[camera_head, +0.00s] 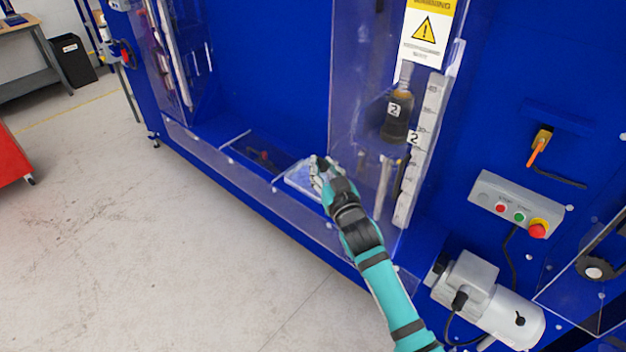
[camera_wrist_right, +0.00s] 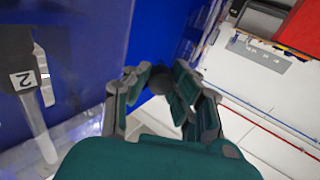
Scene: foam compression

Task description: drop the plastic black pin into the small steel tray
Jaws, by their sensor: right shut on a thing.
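My right gripper (camera_head: 321,168) reaches in over the blue machine's ledge, and its fingers are shut on the black pin (camera_head: 322,163). In the right wrist view, the pin (camera_wrist_right: 158,79) shows as a dark rounded end between the fingers of my right gripper (camera_wrist_right: 161,90). The small steel tray (camera_head: 297,180) looks pale and shallow. It sits on the ledge just left of and below the gripper, and the hand hides part of it. The height of the pin above the tray is hard to tell. My left gripper is out of view.
A clear panel (camera_head: 360,90) with a dark bottle (camera_head: 397,118) and a scale (camera_head: 423,140) stands right of the hand. A low clear guard (camera_head: 230,175) runs along the ledge front. A control box (camera_head: 515,205) and motor (camera_head: 490,300) are farther right.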

